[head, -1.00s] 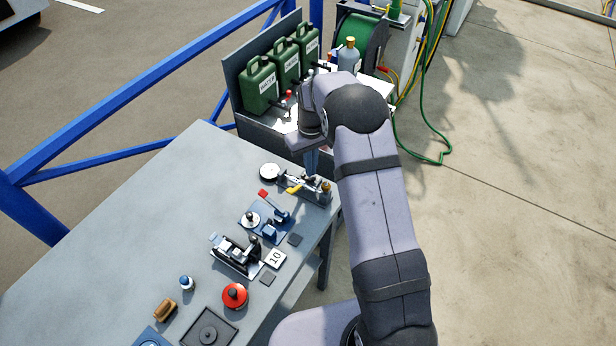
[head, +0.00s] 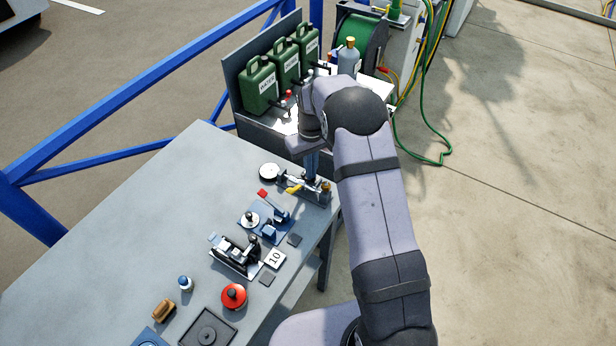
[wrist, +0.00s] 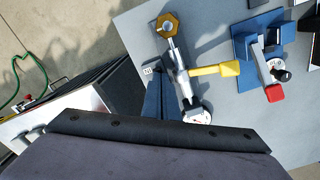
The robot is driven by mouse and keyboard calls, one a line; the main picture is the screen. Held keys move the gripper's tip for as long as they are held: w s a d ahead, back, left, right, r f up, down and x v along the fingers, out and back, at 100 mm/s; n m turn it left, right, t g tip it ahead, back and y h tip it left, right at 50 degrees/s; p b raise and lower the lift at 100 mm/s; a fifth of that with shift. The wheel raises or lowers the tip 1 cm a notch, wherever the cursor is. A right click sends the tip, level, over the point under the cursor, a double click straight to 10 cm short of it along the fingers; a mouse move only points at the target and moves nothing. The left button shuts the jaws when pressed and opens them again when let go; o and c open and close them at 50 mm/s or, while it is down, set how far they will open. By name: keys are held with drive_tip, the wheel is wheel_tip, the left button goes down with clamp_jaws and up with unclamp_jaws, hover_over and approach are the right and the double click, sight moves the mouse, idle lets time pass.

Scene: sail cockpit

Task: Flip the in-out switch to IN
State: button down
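A fixture (head: 318,194) with metal parts and a brass hex knob (wrist: 168,25) stands at the table's far right corner. A yellow lever (wrist: 215,70) sticks out from its side, with a small white label (wrist: 148,71) by its base, too small to read. I cannot tell from the lettering which lever is the in-out switch. A red-tipped lever (head: 262,193) is on a blue fixture (head: 254,220) beside it. My gripper (head: 312,175) points down over the metal fixture; its blue fingers (wrist: 162,100) look closed together, empty, beside the metal body. Fingertip contact is unclear.
A round white dial (head: 269,171) lies by the fixture. A black clamp device (head: 235,254), a red knob (head: 234,296) and a white card marked 10 (head: 275,258) sit nearer. Green cans (head: 260,84) stand on a bench behind. The table's left side is clear.

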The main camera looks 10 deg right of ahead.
drive_tip(key=shift+f, duration=0.2)
drive_tip(key=shift+r, duration=0.15)
wheel_tip(320, 180, up, 7)
drive_tip(key=p, duration=0.5)
idle(0.3)
idle(0.4)
drive_tip(key=s+r+m, duration=0.1)
drive_tip(key=s+r, duration=0.2)
drive_tip(key=s, duration=1.1)
drive_tip(key=s+a+r+m, duration=0.1)
drive_tip(key=s+r, duration=0.3)
drive_tip(key=s, duration=1.1)
drive_tip(key=shift+r+m, duration=0.15)
drive_tip(key=shift+m, duration=0.35)
